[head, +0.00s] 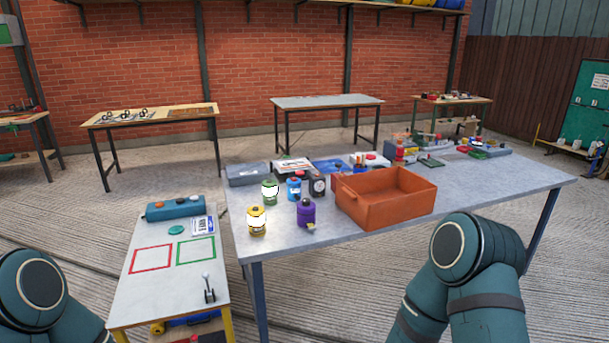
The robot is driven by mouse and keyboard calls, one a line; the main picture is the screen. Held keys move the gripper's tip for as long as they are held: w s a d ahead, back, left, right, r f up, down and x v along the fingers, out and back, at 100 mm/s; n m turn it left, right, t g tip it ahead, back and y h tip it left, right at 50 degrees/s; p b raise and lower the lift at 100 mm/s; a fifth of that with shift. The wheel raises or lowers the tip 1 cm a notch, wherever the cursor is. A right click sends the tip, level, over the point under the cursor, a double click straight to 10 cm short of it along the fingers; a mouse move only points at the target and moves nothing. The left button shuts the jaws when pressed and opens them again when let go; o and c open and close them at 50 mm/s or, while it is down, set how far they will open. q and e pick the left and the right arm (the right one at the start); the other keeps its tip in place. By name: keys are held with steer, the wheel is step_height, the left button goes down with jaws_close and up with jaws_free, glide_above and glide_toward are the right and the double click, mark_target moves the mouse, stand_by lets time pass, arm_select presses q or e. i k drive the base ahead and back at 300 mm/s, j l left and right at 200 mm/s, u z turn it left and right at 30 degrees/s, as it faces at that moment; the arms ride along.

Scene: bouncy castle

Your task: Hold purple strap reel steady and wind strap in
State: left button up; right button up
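The purple strap reel (306,213) stands upright near the front left of the grey table (480,200). It has a dark top, and a small yellow piece shows at its lower right side; I cannot make out a crank. A yellow can (256,222) with a white label stands to its left, apart from it. The orange bin (385,198) stands close to its right. Teal links of both my arms show at the lower left and lower right. Neither gripper is in the picture, and nothing touches the reel.
A green can (270,193), a blue can (294,189) and a dark box (317,185) stand behind the reel. A low side table (140,295) with red and green outlined squares and a small lever (209,290) is at the left. The grey table's front right is clear.

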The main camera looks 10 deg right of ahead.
mark_target(306, 200)
steer(key=i+l+u, duration=0.1)
steer(key=l, duration=0.25)
steer(key=i+l+u, duration=0.15)
steer(key=l, duration=0.2)
steer(key=i+l+u, duration=0.1)
steer(key=l, duration=0.3)
steer(key=i+l+u, duration=0.1)
steer(key=l, duration=0.3)
steer(key=i+l+u, duration=0.15)
steer(key=l, duration=0.25)
